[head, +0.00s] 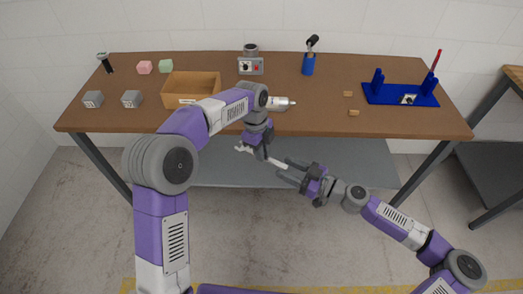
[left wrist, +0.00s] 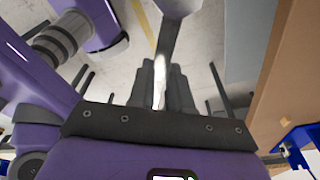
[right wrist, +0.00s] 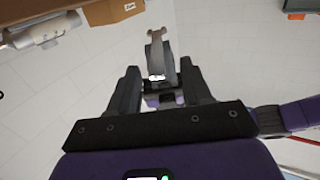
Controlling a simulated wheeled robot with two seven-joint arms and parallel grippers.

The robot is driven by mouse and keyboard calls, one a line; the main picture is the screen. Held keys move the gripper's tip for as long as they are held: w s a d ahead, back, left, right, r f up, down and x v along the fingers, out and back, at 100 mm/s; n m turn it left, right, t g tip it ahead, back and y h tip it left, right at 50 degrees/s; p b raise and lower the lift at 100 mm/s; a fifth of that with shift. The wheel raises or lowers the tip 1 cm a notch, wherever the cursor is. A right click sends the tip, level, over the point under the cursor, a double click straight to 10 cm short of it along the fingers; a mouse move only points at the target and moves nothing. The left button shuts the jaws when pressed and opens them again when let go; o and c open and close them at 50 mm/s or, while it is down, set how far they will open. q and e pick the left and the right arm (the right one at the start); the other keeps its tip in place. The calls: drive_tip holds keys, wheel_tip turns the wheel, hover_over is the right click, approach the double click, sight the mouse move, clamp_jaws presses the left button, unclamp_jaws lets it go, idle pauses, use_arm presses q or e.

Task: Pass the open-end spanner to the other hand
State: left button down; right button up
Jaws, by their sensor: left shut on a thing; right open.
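The open-end spanner (head: 277,162) is a pale metal bar in the air in front of the table. My left gripper (head: 262,153) is shut on it, with the forked end sticking out to the left and the shaft to the lower right. In the left wrist view the spanner (left wrist: 161,75) runs between the closed fingers. My right gripper (head: 287,169) is open at the shaft's lower right end, its fingers pointing at it. In the right wrist view the forked end (right wrist: 156,35) shows beyond the open fingers; I cannot tell whether they touch the spanner.
The brown table (head: 225,122) lies behind my grippers. On it are an open wooden box (head: 191,88), a grey device (head: 250,66), a blue cup (head: 308,65), a blue stand (head: 385,97) and small blocks. A white cylindrical tool (head: 280,103) lies near its front edge.

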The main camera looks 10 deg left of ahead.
drive_tip(key=v, duration=1.1)
drive_tip(key=s+a+f+m+g+h, duration=0.25)
drive_tip(key=s+a+f, duration=0.25)
drive_tip(key=a+f, duration=0.25)
drive_tip(key=s+a+f+m+g+h, duration=0.1)
drive_tip(key=s+a+f+m+g, duration=0.35)
drive_tip(key=a+f, duration=0.3)
drive_tip(key=s+d+f+m+h, duration=0.3)
drive_tip(key=s+f+m+h, duration=0.1)
drive_tip(key=s+f, duration=0.4)
drive_tip(key=d+f+m+h, duration=0.4)
drive_tip(key=d+m, duration=0.1)
drive_tip(key=d, duration=0.3)
drive_tip(key=shift+w+d+f, duration=0.2)
drive_tip(key=shift+w+d, duration=0.2)
drive_tip(key=shift+h, duration=0.25)
